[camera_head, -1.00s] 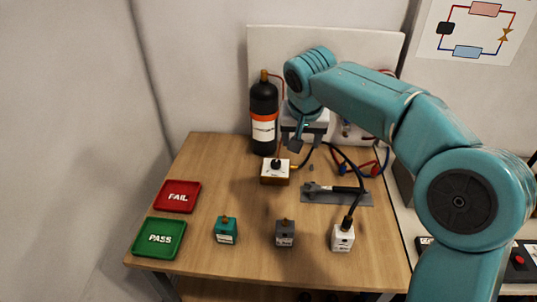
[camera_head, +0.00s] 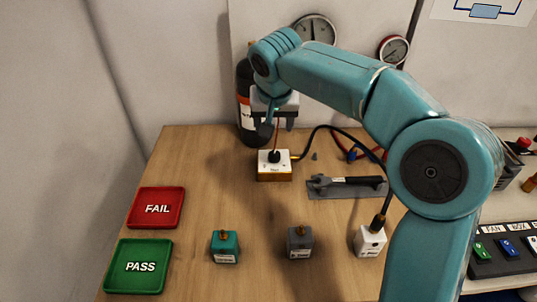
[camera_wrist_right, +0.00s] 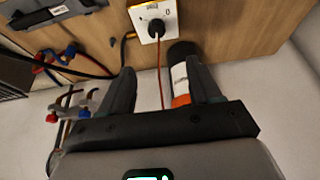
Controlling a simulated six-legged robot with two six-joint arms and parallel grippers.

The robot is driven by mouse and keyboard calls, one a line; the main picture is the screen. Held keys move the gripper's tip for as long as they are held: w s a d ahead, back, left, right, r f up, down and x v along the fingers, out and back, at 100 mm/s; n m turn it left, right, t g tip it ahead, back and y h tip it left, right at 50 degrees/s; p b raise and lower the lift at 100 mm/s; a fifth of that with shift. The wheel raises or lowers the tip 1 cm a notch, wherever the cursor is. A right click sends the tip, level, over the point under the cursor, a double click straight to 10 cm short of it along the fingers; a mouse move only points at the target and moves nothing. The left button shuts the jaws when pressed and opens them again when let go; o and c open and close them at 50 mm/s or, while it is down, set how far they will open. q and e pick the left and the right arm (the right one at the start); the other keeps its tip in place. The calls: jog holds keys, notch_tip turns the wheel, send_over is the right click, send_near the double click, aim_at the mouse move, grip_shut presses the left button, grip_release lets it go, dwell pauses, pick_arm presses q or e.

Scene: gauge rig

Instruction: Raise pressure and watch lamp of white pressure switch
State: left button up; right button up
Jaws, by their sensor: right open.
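The white pressure switch (camera_head: 370,241) stands at the front right of the wooden table, with a black hose running up from its brass top. I cannot make out a lit lamp on it. A white-topped box with a black knob (camera_head: 275,164) stands further back; it also shows in the right wrist view (camera_wrist_right: 154,20). A round gauge (camera_head: 314,30) is on the back panel, partly behind my arm. My right gripper (camera_head: 280,122) is open and empty, above and behind the knob box. In the right wrist view its fingers (camera_wrist_right: 160,88) are apart. My left gripper is out of view.
A teal switch (camera_head: 225,246) and a grey switch (camera_head: 300,242) stand at the front. Red FAIL (camera_head: 156,208) and green PASS (camera_head: 139,266) trays lie left. A black bottle (camera_head: 244,90) stands behind. A button panel (camera_head: 505,248) is at right.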

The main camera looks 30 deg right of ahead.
aim_at(274, 154)
jog(key=x, duration=1.5)
jog(key=shift+s+d+f, duration=0.1)
jog(key=shift+d+f, duration=0.05)
jog(key=shift+f, duration=0.15)
jog(key=shift+d+f, duration=0.2)
jog(key=shift+f, duration=0.05)
jog(key=shift+a, duration=0.1)
jog(key=c, duration=1)
jog(key=shift+c, duration=0.2)
